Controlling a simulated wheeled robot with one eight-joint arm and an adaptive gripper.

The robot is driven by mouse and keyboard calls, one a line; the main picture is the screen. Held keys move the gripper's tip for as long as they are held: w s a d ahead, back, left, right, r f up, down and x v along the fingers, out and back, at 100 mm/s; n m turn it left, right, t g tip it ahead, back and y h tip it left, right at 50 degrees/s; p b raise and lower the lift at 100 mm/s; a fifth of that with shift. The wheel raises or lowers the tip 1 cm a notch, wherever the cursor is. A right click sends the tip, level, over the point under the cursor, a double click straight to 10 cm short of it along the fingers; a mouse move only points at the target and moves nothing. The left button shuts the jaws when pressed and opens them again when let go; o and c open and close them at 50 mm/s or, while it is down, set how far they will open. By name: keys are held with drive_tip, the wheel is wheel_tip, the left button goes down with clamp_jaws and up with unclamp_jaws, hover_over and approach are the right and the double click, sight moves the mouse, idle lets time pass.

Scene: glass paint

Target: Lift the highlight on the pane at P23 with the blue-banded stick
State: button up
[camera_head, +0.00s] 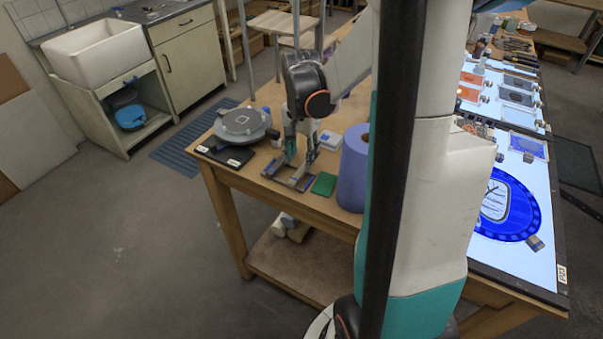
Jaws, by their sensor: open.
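My gripper (301,154) points down with its fingers apart, above a low rack (297,183) at the near left part of the wooden table. Thin sticks seem to lie on the rack, but they are too small to tell apart. I cannot make out a blue band or which stick carries it. A pane with a blue oval design (513,230) lies on the lit table at the right, partly hidden by my arm. Smaller panes lie farther back.
A blue paper roll (352,180) stands right of the rack, with a green pad (324,184) between. A round grey lidded item (243,121) and a dark tray (226,152) lie left. The floor at left is clear.

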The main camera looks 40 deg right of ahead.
sight(301, 169)
wheel_tip(301, 169, down, 5)
drive_tip(key=shift+d+f+b, duration=0.1)
drive_tip(key=shift+b, duration=0.85)
drive_tip(key=shift+c, duration=0.3)
clamp_jaws()
